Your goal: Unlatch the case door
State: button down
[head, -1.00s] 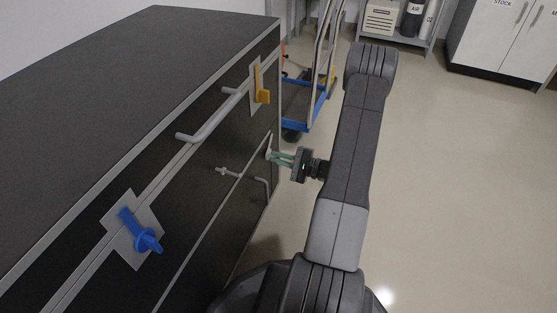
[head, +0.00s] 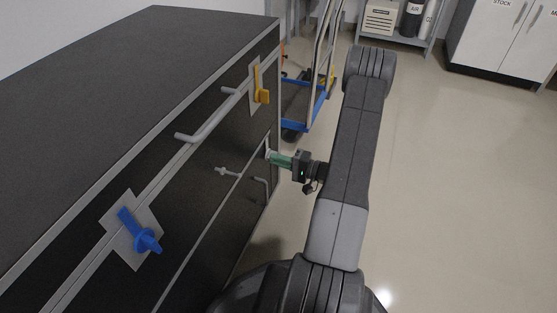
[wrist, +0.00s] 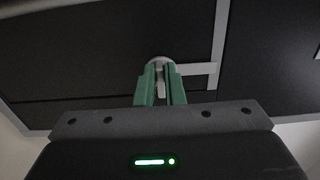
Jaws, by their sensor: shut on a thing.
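The case is a long dark cabinet with grey edging. A small pale latch (wrist: 159,62) sits on its front, with a round hub and a grey bar to the right in the wrist view. My gripper (head: 270,157) has green fingers, and in the wrist view (wrist: 160,86) they are shut on a grey part of the latch. In the head view the fingers mostly hide the latch, at the case front's far end. The dark door panel (wrist: 120,40) has a grey border. I cannot tell whether the latch is released.
A blue turn-handle (head: 140,231) and a yellow one (head: 262,96) stick out of the case front. Grey bar handles (head: 212,117) also stand out from it. A blue-based trolley (head: 308,108) is beyond the far end. The floor at right is clear.

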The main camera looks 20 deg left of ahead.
dwell(0.4)
jog(key=c, duration=1.5)
grip_release()
jog(key=d+p, duration=0.1)
jog(key=d, duration=0.3)
jog(key=d+p, duration=0.1)
jog(key=d, duration=0.4)
jog(key=s+d+p, duration=0.1)
jog(key=d, duration=0.3)
jog(key=shift+s+d+p, duration=0.1)
jog(key=shift+d+p, duration=0.2)
jog(key=shift+d, duration=0.1)
jog(key=a+b, duration=0.1)
jog(key=a, duration=0.3)
jog(key=a+b, duration=0.1)
jog(key=a, duration=0.4)
jog(key=w+a+b, duration=0.1)
jog(key=a, duration=0.3)
jog(key=shift+w+a+b, duration=0.1)
jog(key=shift+a+b, duration=0.2)
jog(key=shift+a, duration=0.1)
